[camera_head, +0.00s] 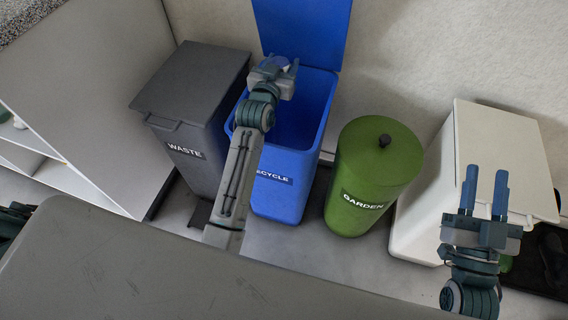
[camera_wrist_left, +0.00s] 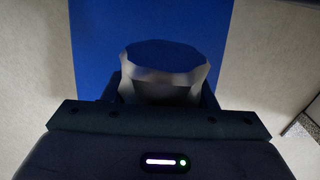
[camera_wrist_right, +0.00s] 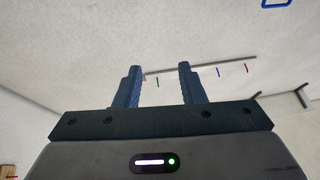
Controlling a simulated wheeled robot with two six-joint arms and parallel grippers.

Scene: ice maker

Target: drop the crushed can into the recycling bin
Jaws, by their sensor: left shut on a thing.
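The crushed can (camera_wrist_left: 165,72) fills the space between the fingers in the left wrist view, with a dark blue end and silvery, dented sides. My left gripper (camera_head: 280,66) is shut on it, over the opening of the blue recycling bin (camera_head: 283,190). In the head view the can (camera_head: 272,63) shows only as a small blue and grey piece. The bin's lid (camera_head: 305,30) stands open behind the gripper. My right gripper (camera_head: 484,192) is open and empty at the right, in front of a white bin. It also shows in the right wrist view (camera_wrist_right: 158,85).
A closed grey waste bin (camera_head: 190,105) stands left of the blue bin. A green garden bin (camera_head: 372,175) with its lid on stands right of it. A white bin (camera_head: 490,150) is further right. A grey surface (camera_head: 150,270) lies in the foreground.

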